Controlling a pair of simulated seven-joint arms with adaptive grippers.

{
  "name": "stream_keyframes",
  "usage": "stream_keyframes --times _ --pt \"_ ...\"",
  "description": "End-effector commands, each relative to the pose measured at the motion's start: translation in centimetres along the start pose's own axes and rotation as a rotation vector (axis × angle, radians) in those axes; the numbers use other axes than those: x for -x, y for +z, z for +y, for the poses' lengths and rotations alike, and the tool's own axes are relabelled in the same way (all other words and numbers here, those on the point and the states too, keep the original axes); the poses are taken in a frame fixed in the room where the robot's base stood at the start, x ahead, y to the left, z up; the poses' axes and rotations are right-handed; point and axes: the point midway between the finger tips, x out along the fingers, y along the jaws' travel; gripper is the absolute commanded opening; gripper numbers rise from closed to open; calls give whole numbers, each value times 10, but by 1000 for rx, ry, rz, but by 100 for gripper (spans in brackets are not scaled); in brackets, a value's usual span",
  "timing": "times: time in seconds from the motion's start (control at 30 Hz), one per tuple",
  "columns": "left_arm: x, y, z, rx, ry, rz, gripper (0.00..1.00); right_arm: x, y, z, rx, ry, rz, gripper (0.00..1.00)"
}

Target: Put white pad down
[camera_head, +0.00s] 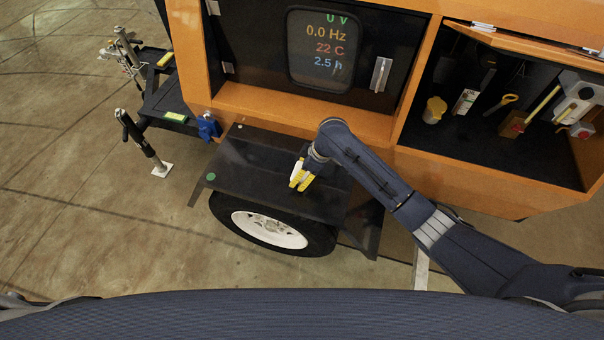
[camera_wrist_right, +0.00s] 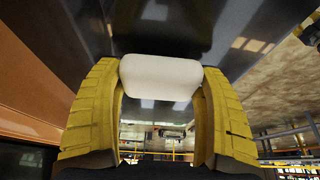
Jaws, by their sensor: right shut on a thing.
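The white pad (camera_wrist_right: 160,76) is a pale rounded block between the two yellow fingers of my right gripper (camera_wrist_right: 160,85) in the right wrist view. The fingers are shut on it from both sides. In the head view my right gripper (camera_head: 300,181) is over the black fender (camera_head: 245,175) above the wheel, and a bit of the white pad (camera_head: 298,168) shows beside the yellow fingers. I cannot tell whether the pad touches the fender. My left gripper is not in view.
The orange tower body (camera_head: 275,110) with a display (camera_head: 322,50) rises behind the fender. An open compartment (camera_head: 480,130) at the right holds several tools. A blue item (camera_head: 208,128) hangs at the fender's left end. The fender's left part is mostly clear.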

Motion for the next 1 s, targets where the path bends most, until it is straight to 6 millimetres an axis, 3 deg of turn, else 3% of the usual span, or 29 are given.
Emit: stream_keyframes --times 0.13,0.6,0.63,0.83,1.0 --pt "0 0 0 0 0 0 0 -9 3 -1 0 -1 1 49" --pt "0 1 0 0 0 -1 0 -13 6 0 1 0 -1 49" --pt "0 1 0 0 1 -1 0 -13 5 0 1 0 -1 77" --pt "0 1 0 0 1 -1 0 -13 5 0 1 0 0 99" --pt "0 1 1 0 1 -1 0 -13 5 0 1 0 0 99"
